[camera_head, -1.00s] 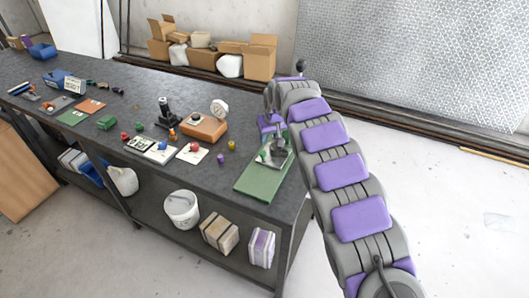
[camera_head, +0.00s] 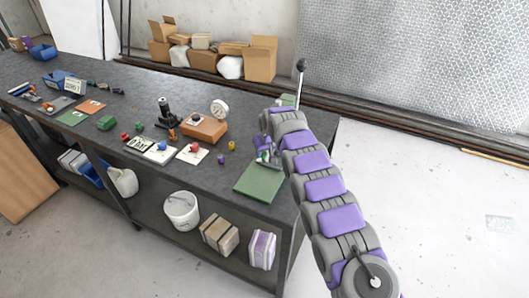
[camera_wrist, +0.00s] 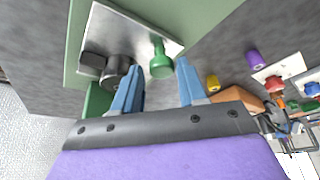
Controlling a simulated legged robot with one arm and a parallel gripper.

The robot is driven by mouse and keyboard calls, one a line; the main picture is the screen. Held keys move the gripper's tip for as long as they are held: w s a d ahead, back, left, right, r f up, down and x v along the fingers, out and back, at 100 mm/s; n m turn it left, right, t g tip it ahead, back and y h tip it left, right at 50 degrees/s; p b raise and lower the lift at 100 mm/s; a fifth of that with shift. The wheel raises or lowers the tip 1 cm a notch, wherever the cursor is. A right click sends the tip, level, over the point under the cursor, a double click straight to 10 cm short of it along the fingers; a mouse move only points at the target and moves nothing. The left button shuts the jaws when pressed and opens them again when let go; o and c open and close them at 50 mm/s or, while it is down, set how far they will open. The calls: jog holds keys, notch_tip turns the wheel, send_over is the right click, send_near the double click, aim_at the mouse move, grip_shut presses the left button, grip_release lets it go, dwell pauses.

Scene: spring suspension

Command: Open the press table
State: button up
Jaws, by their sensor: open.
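The press stands at the right end of the workbench. Its green base plate (camera_head: 258,183) shows in the head view. A thin lever with a black knob (camera_head: 301,66) stands up behind my arm. My arm hides most of the press body. In the wrist view the metal plate (camera_wrist: 118,32) on the green base carries a green knob (camera_wrist: 160,62) and a dark cylinder (camera_wrist: 117,68). My gripper (camera_wrist: 160,76) is open. Its blue fingers lie at either side below the green knob, and I cannot tell whether they touch anything. In the head view my gripper (camera_head: 265,152) is partly hidden above the plate.
The grey workbench (camera_head: 120,115) extends left with several small parts, an orange block (camera_head: 204,128) and a dial gauge (camera_head: 219,109). A purple peg (camera_wrist: 255,60) and a yellow peg (camera_wrist: 212,83) stand near the press. The floor right of the bench is open.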

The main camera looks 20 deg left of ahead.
jog(key=shift+a+f, duration=0.25)
grip_shut()
dwell(0.4)
